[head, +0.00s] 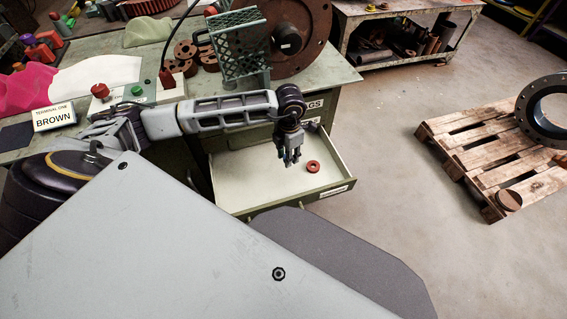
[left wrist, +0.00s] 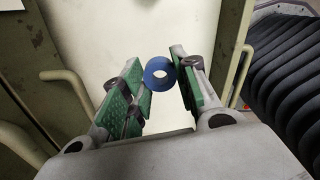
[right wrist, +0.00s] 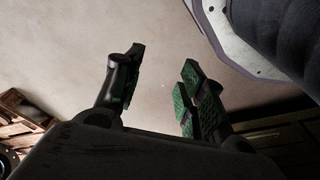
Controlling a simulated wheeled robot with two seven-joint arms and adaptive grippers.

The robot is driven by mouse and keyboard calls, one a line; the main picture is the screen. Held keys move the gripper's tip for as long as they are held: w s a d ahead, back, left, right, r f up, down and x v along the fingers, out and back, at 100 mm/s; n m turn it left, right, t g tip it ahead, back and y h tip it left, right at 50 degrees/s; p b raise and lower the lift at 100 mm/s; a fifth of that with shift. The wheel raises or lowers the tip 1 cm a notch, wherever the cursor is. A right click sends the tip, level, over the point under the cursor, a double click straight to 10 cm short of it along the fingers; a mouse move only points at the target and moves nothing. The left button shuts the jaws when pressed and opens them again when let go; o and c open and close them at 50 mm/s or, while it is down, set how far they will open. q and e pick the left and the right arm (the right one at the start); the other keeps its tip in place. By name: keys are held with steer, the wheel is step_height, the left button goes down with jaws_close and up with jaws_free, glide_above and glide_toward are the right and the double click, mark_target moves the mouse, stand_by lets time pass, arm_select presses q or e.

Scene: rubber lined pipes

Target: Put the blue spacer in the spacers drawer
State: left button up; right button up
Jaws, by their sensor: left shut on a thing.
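The blue spacer (left wrist: 160,71), a small ring, is between the finger pads of my left gripper (left wrist: 158,82) in the left wrist view, and the gripper is shut on it. In the head view my left gripper (head: 290,158) points down over a pulled-out drawer (head: 240,180) with a pale inside. I cannot make out the blue spacer in the head view. A red ring (head: 313,167) lies in that drawer, right of the gripper. The drawer's front label is too small to read. My right gripper (right wrist: 160,88) is open and empty over bare floor in the right wrist view.
The green workbench (head: 330,62) above the drawer carries a perforated metal bracket (head: 240,48), a large brown flange (head: 305,25) and a "BROWN" sign (head: 54,117). A wooden pallet (head: 490,150) stands at the right. The floor between is clear.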

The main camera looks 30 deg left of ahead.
arm_select(q)
steer(key=w+a, duration=0.3)
steer(key=b, duration=0.2)
glide_above(284, 167)
steer(key=f, duration=0.7)
steer(key=shift+s+d+f, duration=0.15)
steer(key=shift+s, duration=0.1)
steer(key=shift+f, duration=0.4)
arm_select(e)
steer(key=r, duration=0.2)
steer(key=a+r, duration=0.1)
steer(key=r, duration=0.2)
steer(key=shift+s+r, duration=0.15)
arm_select(q)
step_height(284, 167, down, 2)
steer(key=shift+f, duration=0.5)
steer(key=shift+w+f, duration=0.15)
steer(key=shift+f, duration=0.1)
arm_select(e)
steer(key=shift+w+a+r, duration=0.2)
steer(key=shift+w+r, duration=0.05)
steer(key=shift+r, duration=0.4)
arm_select(q)
steer(key=shift+b, duration=0.3)
arm_select(e)
steer(key=shift+f, duration=0.2)
